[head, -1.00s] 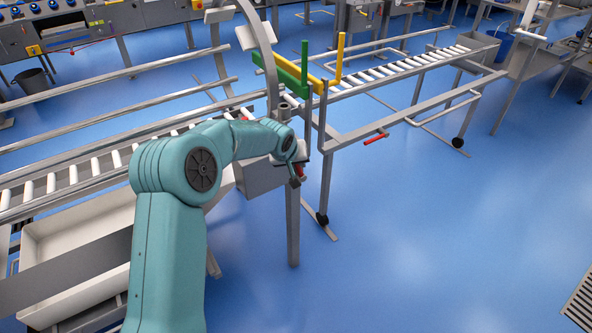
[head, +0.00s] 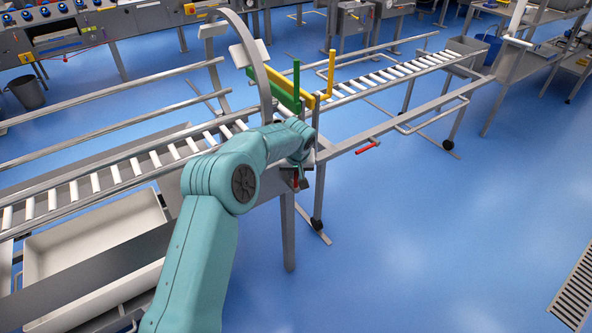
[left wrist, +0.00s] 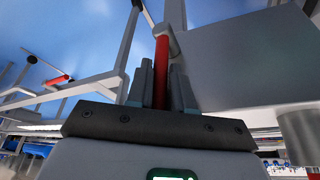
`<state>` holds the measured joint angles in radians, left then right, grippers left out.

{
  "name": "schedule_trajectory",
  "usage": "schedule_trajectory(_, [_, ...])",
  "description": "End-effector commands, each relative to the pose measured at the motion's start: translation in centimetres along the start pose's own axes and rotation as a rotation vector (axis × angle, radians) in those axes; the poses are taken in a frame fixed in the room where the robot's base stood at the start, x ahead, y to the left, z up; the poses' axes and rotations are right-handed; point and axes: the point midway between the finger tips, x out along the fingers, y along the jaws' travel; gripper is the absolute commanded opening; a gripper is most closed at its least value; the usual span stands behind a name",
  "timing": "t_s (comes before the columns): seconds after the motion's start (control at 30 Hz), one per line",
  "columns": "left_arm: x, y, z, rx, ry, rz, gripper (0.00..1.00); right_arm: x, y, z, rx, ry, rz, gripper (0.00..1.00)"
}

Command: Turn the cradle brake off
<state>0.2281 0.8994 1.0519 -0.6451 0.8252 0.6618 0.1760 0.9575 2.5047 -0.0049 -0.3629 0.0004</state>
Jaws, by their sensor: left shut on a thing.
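A red-handled lever (left wrist: 161,65) on a grey pivot rises between my fingers in the left wrist view. My left gripper (left wrist: 162,84) is shut on its red grip. In the head view my left gripper (head: 301,182) is at the near side of the roller conveyor, by a grey box under the rail, and my arm hides most of that spot. I cannot read the brake's setting from the lever. A second red handle (head: 367,146) sits on the frame to the right, apart from my gripper. My right gripper is out of view.
Green (head: 287,97) and yellow (head: 322,98) bars and a curved grey arch (head: 257,65) stand beyond my gripper. A pale tub (head: 95,235) is under the conveyor at left. The blue floor at right is open.

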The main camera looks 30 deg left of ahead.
Motion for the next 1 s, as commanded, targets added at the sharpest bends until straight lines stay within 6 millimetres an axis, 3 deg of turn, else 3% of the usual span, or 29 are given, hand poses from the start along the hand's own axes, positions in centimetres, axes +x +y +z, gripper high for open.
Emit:
schedule_trajectory(0.17, [-0.1,0.1,-0.1,0.000,0.004,0.003,0.00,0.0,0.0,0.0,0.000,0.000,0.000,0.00])
schedule_trajectory(0.2, [-0.1,0.1,-0.1,0.000,0.005,0.003,0.27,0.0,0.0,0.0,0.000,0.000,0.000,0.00])
schedule_trajectory(0.57, [-0.6,0.1,-0.1,0.000,0.004,0.003,0.27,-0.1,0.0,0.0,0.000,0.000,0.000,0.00])
schedule_trajectory(0.77, [-4.6,0.1,-0.2,0.001,0.007,0.005,0.27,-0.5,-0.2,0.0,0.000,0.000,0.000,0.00])
schedule_trajectory(1.0, [-11.1,0.1,-0.2,0.000,0.008,0.005,0.27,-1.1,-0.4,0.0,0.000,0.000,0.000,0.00])
